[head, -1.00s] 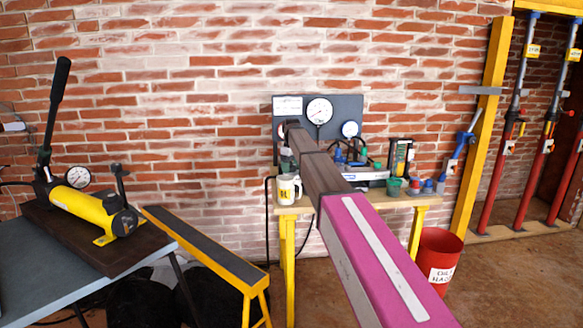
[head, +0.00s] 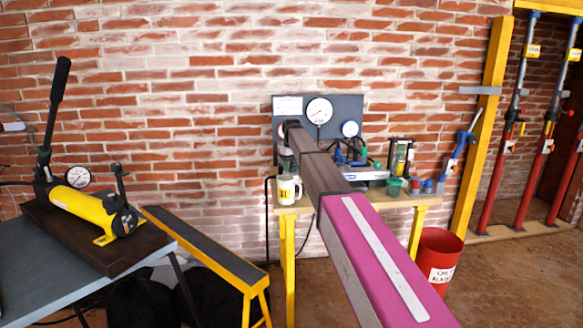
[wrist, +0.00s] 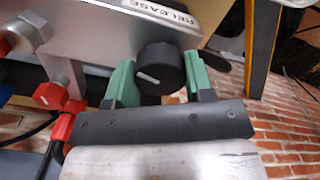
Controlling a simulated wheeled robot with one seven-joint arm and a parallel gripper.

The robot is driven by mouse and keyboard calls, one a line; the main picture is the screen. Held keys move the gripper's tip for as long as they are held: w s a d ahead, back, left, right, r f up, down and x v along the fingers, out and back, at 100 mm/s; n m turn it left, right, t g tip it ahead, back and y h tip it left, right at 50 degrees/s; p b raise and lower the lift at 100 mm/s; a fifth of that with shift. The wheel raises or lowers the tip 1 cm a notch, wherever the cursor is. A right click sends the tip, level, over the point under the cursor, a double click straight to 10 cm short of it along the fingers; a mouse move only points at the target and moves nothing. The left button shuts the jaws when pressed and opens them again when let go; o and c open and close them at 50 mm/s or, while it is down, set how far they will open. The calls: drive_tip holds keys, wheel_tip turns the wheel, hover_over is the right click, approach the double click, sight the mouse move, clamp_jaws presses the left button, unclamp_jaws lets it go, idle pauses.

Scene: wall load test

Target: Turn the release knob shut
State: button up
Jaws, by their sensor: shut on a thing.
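The release knob (wrist: 155,65) is round and black with a short white mark on its face, in the wrist view. The mark lies nearly level, sloping slightly down to the right. The knob sits at the edge of a grey metal plate (wrist: 100,38) with a "RELEASE" label (wrist: 160,10). My gripper (wrist: 158,72) has its green fingers on both sides of the knob and is shut on it. In the head view my arm hides the gripper and knob at the dark gauge panel (head: 355,105).
Red and blue fittings (wrist: 50,95) sit close left of the knob. A yellow hand pump (head: 85,208) stands on the left table. A red bucket (head: 437,258) stands right.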

sight(291, 165)
drive_tip(key=m, duration=1.1)
drive_tip(key=shift+m, duration=1.8)
drive_tip(key=o, duration=0.9)
drive_tip(key=shift+o, duration=0.2)
wheel_tip(291, 165, up, 11)
drive_tip(key=shift+f, duration=0.1)
